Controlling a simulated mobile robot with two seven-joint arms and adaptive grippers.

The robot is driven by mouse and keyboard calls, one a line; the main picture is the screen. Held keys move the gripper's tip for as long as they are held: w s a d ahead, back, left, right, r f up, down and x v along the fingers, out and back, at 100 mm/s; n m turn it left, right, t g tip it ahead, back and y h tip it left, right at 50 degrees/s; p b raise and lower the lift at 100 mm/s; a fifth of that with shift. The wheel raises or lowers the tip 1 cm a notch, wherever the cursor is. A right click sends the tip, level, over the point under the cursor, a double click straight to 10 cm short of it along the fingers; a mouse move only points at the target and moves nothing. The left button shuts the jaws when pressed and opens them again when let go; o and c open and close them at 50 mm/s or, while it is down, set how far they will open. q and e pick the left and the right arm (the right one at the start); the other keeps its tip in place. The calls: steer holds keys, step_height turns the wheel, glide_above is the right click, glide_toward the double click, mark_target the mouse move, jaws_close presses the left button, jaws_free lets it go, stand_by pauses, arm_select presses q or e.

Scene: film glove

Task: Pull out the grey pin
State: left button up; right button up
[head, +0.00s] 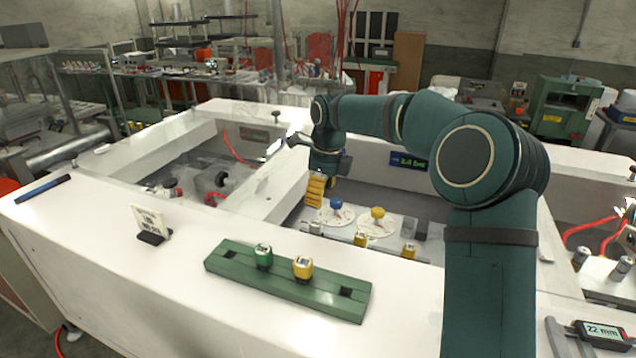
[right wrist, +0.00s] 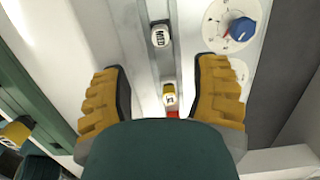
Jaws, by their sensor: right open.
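The grey pin (head: 316,228), with a labelled pale top, stands at the left end of a row in the recessed bay. It also shows in the right wrist view as a grey pin (right wrist: 160,37) near the top, just beyond the fingertips. My right gripper (head: 315,200) hangs over the bay, above and close behind the pin row. In the right wrist view its yellow fingers (right wrist: 158,68) are spread wide and empty. A yellow-topped pin (right wrist: 169,94) lies lower down between the fingers in that picture. My left gripper is not in view.
Two yellow pins (head: 361,239) (head: 408,251) stand in the same row. Behind are dials with a blue knob (head: 336,203) and a yellow knob (head: 377,213). A green rack (head: 225,262) holding a green and a yellow pin lies on the front ledge.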

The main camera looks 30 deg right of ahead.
mark_target(316, 223)
steer(key=f, duration=0.8)
steer(key=w+a+f, duration=0.1)
steer(key=f, duration=0.2)
steer(key=shift+f+b, duration=0.3)
steer(key=shift+f, duration=0.1)
steer(key=shift+w, duration=0.1)
jaws_close()
